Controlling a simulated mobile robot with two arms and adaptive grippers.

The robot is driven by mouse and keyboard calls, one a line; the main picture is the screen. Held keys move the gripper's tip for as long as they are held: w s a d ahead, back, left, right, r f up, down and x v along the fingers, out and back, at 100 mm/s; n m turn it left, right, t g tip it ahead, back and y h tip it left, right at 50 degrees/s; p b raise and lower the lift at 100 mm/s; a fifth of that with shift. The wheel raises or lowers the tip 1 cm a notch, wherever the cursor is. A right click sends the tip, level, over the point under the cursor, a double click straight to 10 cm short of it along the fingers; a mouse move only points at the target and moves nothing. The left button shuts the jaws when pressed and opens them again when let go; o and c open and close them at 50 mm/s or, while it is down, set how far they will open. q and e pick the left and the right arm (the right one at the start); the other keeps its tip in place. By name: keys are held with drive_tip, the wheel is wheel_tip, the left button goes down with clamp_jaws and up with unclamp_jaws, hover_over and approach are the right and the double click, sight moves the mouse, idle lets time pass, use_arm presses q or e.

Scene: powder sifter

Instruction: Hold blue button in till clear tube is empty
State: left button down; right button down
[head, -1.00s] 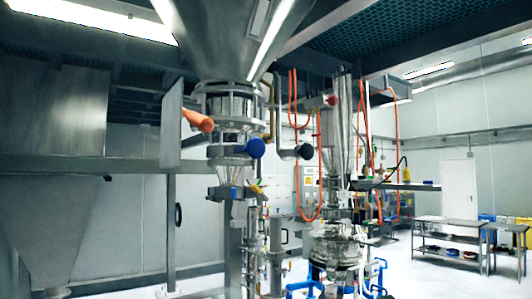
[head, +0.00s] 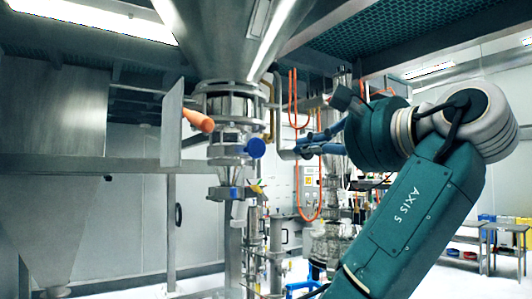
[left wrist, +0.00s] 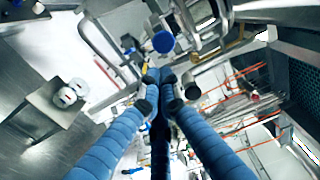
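The blue button (head: 256,148) is a round blue knob on the right side of the metal column under the big hopper. It also shows near the top of the left wrist view (left wrist: 163,41). A clear section (head: 230,105) of that column sits between metal flanges below the hopper; I cannot tell what is in it. My left gripper (head: 299,151), with ribbed blue fingers, is to the right of the button, pointing at it, with a gap between. Its fingertips (left wrist: 160,78) are drawn together with nothing seen between them. My right gripper is not in view.
An orange cone-shaped part (head: 198,121) sticks out left of the column. A dark-ended pipe fitting (head: 288,154) lies close behind the gripper's fingertips. Orange hoses (head: 294,95) hang behind. Metal tables (head: 465,240) stand at the far right.

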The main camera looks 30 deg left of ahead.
use_arm(q)
drive_tip(key=p, duration=0.7)
approach(259, 153)
drive_tip(key=x, duration=0.5)
drive_tip(key=shift+a+r, duration=0.25)
drive_tip(key=shift+w+a+f+p, duration=0.1)
drive_tip(key=shift+w+a+p, duration=0.2)
drive_tip(key=shift+a, duration=0.3)
drive_tip(key=shift+a+f, duration=0.15)
